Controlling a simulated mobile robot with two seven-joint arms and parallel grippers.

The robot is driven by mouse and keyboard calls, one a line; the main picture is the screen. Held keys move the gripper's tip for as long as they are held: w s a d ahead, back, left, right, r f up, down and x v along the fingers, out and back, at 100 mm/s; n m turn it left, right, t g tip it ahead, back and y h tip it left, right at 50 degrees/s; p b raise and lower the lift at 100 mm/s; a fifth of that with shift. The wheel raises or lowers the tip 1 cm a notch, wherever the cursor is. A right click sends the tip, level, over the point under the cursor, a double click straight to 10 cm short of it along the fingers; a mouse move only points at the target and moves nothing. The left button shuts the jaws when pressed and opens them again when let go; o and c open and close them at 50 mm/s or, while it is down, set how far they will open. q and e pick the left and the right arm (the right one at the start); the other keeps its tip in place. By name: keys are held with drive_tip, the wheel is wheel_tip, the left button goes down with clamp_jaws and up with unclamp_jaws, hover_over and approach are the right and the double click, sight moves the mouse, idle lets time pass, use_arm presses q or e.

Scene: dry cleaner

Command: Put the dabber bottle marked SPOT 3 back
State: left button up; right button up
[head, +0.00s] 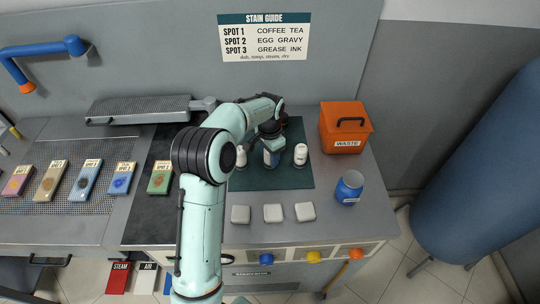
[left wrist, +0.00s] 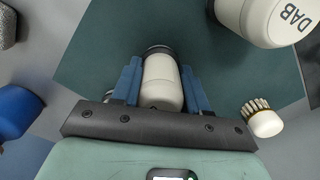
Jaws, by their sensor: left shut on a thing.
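My left gripper (head: 270,152) reaches over the dark green mat (head: 262,182) on the counter. In the left wrist view its blue fingers (left wrist: 162,88) are shut on a whitish dabber bottle (left wrist: 163,80) with a dark end. No marking shows on the held bottle, so I cannot tell its number. A white bottle (head: 300,154) stands on the mat to the right of the gripper. Another white bottle (head: 241,157) is to the left, partly hidden by my arm. A bottle lettered DAB (left wrist: 280,20) shows in the left wrist view. My right gripper is not in view.
An orange WASTE bin (head: 345,127) and a blue jar (head: 349,187) stand right of the mat. Several white pads (head: 273,213) lie in front. A small brush (left wrist: 262,118) is near the held bottle. The stain guide (head: 264,38) hangs behind. Stained swatches (head: 85,180) lie left.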

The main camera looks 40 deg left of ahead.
use_arm(q)
drive_tip(key=shift+w+f, duration=0.1)
drive_tip(key=o, duration=0.6)
drive_tip(key=shift+f, duration=0.15)
drive_tip(key=o, duration=0.5)
drive_tip(key=shift+c, duration=0.2)
wheel_tip(320, 180, up, 12)
drive_tip(key=shift+f+p, duration=0.1)
drive_tip(key=shift+p, duration=0.6)
drive_tip(key=shift+r, duration=0.35)
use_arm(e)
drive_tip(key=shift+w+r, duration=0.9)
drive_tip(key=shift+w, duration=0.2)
